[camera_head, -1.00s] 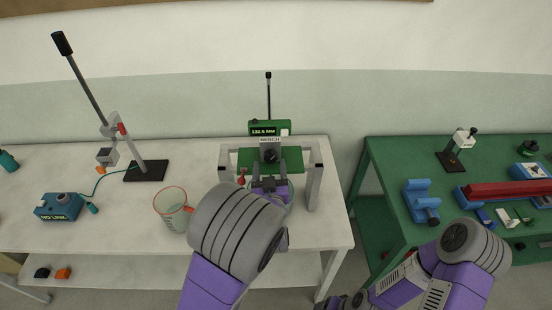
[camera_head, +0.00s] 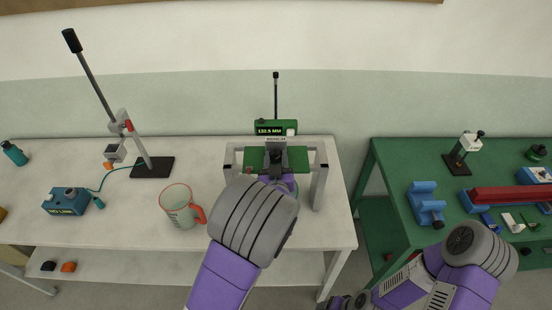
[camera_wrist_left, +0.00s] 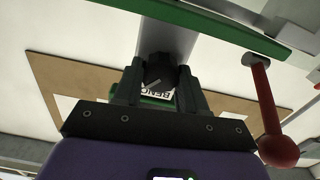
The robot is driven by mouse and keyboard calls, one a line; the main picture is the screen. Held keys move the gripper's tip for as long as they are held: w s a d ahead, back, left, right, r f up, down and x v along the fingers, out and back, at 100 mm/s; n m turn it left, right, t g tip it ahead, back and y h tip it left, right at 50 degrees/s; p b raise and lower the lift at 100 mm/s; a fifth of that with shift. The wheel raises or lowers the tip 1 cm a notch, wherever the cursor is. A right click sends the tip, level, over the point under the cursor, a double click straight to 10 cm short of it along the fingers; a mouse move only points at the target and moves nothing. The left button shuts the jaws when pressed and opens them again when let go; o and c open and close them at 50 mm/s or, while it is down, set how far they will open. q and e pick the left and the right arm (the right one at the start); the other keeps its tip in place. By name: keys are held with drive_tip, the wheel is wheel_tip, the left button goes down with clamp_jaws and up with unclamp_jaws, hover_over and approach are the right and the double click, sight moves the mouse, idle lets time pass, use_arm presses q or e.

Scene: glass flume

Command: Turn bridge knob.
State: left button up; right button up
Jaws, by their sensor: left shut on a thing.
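The bridge (camera_head: 320,184) is a grey frame with a green plate (camera_head: 254,160), standing on the white table. A green display above it reads about 132.5 MM. My left gripper (camera_head: 276,160) is at the front of the bridge. In the left wrist view its two dark fingers (camera_wrist_left: 158,85) are shut on the black bridge knob (camera_wrist_left: 160,70), which has a pale pointer line. In the head view my fingers and wrist hide the knob. Of my right arm, links show at the lower right; its gripper fingers are not visible.
A red-ended lever (camera_wrist_left: 268,110) hangs close beside my left gripper in the left wrist view. A jug with a red handle (camera_head: 180,207), a black-based stand (camera_head: 152,167) and a blue box (camera_head: 67,201) are left on the table. A green table (camera_head: 395,180) stands to the right.

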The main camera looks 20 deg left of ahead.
use_arm(q)
drive_tip(key=m+p, duration=0.1)
drive_tip(key=m, duration=0.3)
drive_tip(key=shift+w+r+m, duration=0.1)
drive_tip(key=shift+r+m, duration=0.05)
drive_tip(key=shift+m, duration=0.25)
drive_tip(key=o, duration=1.1)
drive_tip(key=shift+c, duration=0.2)
drive_tip(key=v, duration=0.7)
drive_tip(key=shift+s+b, duration=0.3)
drive_tip(key=shift+b, duration=0.1)
drive_tip(key=shift+d, duration=0.15)
